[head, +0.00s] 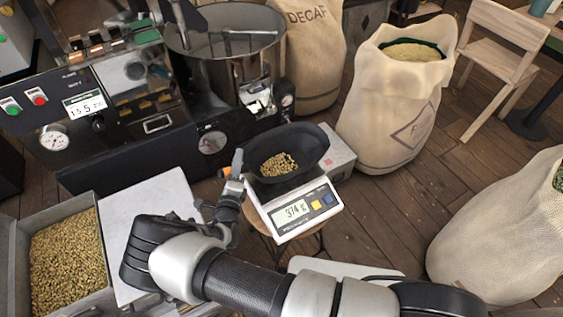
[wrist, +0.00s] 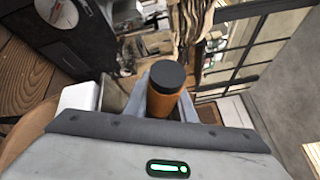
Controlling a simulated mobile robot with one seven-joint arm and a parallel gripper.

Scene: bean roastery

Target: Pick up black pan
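The black pan (head: 290,150) sits on the pan plate of a white scale (head: 298,210) and holds a small heap of pale beans (head: 279,164). Its orange handle (head: 225,172) points left, toward my gripper (head: 229,187). In the wrist view the orange handle (wrist: 160,104) with its black end cap stands between the two grey fingers of my gripper (wrist: 168,95). The fingers flank it closely. Whether they press on it cannot be told. The pan's bowl is not seen in the wrist view.
The scale stands on a small round stool. A black roaster (head: 226,45) stands behind on the left. A bin of beans (head: 70,262) and a white board (head: 150,215) are at lower left. Sacks (head: 395,110) stand on the right, with open wooden floor between them.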

